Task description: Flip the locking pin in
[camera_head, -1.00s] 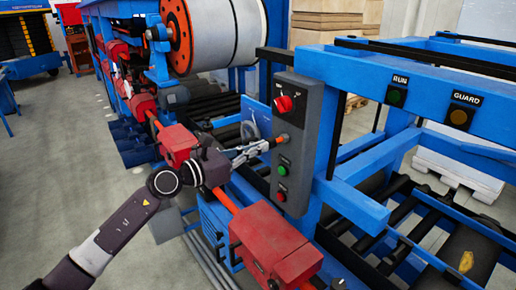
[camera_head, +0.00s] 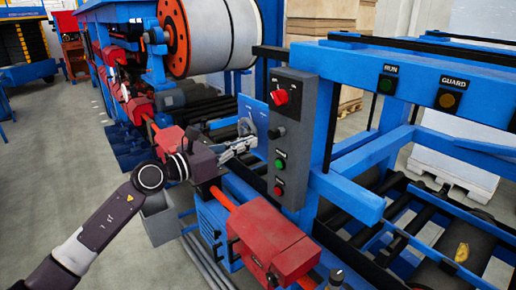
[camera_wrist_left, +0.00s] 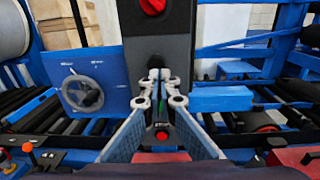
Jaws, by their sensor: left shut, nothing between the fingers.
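The grey control panel (camera_head: 299,120) stands upright in the middle of the head view. It carries a red rotary switch (camera_head: 281,97), a dark round knob or pin (camera_head: 277,131), a green button (camera_head: 279,164) and a red button (camera_head: 278,190). I cannot tell for sure which part is the locking pin. My left gripper (camera_head: 255,143) is shut and empty, just left of the panel near the dark knob.
A blue plate with a handwheel (camera_wrist_left: 82,93) lies left of the panel. Blue frame beams with RUN (camera_head: 386,84) and GUARD (camera_head: 448,100) buttons stand to the right. A red box (camera_head: 270,243) sits below my gripper. A large reel (camera_head: 215,37) is behind.

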